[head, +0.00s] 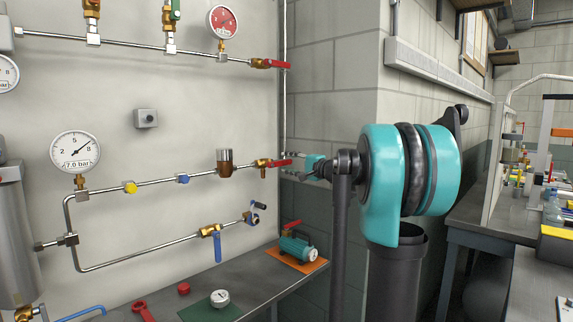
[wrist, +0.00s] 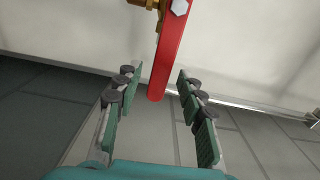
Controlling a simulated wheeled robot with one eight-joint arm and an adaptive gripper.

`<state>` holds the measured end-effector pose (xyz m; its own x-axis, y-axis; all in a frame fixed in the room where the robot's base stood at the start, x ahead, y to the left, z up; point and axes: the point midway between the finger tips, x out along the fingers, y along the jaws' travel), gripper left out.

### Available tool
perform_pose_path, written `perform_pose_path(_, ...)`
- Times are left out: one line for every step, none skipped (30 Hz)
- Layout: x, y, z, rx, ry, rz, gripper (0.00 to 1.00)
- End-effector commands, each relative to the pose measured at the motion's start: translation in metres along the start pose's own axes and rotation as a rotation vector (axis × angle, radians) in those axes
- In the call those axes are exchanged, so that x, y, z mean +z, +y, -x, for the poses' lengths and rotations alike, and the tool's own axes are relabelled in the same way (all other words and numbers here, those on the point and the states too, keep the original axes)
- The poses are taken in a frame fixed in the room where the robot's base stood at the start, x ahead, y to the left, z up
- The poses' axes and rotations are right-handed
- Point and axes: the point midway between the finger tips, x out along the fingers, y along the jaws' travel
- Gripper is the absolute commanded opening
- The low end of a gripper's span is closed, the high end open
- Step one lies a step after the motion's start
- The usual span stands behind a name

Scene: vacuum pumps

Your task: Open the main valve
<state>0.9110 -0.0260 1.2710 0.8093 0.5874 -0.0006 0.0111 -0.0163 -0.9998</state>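A red lever (wrist: 168,55) on a brass valve body (wrist: 143,4) fills the upper middle of the wrist view, with a bolt at its top. My gripper (wrist: 160,78) is open, with one finger pad on each side of the lever's free end. A gap shows on both sides, so neither pad seems to touch it. In the head view, my gripper (head: 298,172) is just right of the middle pipe's red lever (head: 279,162), which points right along the pipe. No label marks which valve is the main one.
Another red-handled valve (head: 269,64) sits on the upper pipe. A blue-handled valve (head: 216,238) is on the lower pipe. A teal pump (head: 298,248) stands on the workbench (head: 262,292) below. The middle pipe's gauge (head: 75,151) is at left.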

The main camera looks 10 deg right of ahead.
Motion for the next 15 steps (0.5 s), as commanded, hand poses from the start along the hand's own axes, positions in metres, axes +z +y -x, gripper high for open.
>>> perform_pose_path(0.0000,0.0000,0.0022,0.000,0.000,0.000,0.39)
perform_pose_path(0.0002,0.0000,0.0032,0.000,0.000,0.000,0.39)
perform_pose_path(0.0003,0.0000,0.0042,0.000,0.000,0.000,0.39)
perform_pose_path(0.0004,0.0000,0.0048,0.000,0.000,0.000,0.39)
perform_pose_path(0.0005,0.0000,0.0052,0.000,0.000,0.000,0.39)
perform_pose_path(0.0005,0.0000,0.0055,0.000,-0.001,0.000,0.39)
perform_pose_path(0.0006,0.0000,0.0056,0.000,-0.001,0.000,0.39)
perform_pose_path(0.0006,0.0000,0.0055,0.000,-0.001,0.000,0.39)
perform_pose_path(0.0006,0.0000,0.0055,0.000,-0.001,0.000,0.39)
perform_pose_path(0.0006,0.0000,0.0054,0.000,-0.001,0.000,0.39)
perform_pose_path(0.0005,0.0000,0.0054,0.000,-0.001,0.000,0.39)
perform_pose_path(0.0005,0.0000,0.0054,0.000,-0.001,0.000,0.39)
perform_pose_path(0.0005,0.0000,0.0054,0.000,-0.001,0.000,0.39)
perform_pose_path(0.0005,0.0000,0.0055,0.000,0.000,0.000,0.39)
perform_pose_path(0.0004,0.0000,0.0061,0.000,0.000,0.000,0.39)
